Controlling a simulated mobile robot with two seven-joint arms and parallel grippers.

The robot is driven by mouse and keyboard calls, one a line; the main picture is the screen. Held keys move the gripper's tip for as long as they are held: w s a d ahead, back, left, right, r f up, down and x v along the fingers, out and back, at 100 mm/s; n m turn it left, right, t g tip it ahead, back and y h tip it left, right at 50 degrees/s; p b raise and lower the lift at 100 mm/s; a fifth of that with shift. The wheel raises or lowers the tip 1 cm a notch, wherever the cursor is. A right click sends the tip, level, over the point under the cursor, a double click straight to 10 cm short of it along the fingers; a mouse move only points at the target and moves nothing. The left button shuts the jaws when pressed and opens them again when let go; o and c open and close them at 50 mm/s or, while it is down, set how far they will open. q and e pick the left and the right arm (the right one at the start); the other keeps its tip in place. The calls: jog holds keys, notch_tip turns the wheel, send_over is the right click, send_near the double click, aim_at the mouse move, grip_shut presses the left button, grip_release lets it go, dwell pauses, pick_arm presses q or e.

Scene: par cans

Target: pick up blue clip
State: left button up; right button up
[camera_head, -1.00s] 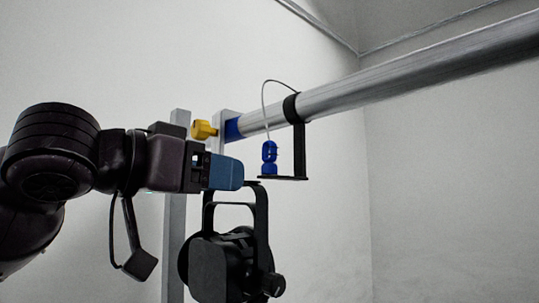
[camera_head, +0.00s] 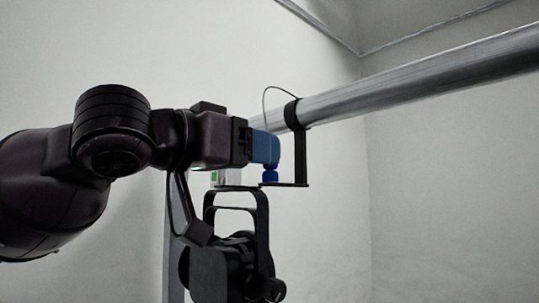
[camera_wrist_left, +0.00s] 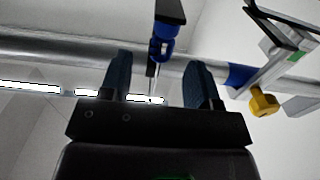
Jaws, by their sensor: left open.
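The blue clip shows in the head view (camera_head: 270,176) at the end of a black bracket (camera_head: 301,150) that hangs from the pole. Only its lower part is visible there, as my left gripper (camera_head: 266,148) covers the rest. In the left wrist view the clip (camera_wrist_left: 162,48) hangs by the black plate, in line with the gap between my two blue fingers (camera_wrist_left: 158,68). The fingers are apart and nothing is gripped. I cannot tell how deep the clip sits between them. My right gripper is not in view.
A grey metal pole (camera_head: 420,85) runs up to the right. A black par can (camera_head: 232,268) hangs just below the left gripper, its yoke close under the wrist. A yellow knob (camera_wrist_left: 263,103) shows right of the fingers in the left wrist view. Right of the bracket is free.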

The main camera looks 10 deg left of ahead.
pick_arm(q)
jog(key=shift+p+x, duration=0.35)
jog(key=shift+x, duration=1.6)
jog(key=shift+r, duration=0.1)
grip_shut()
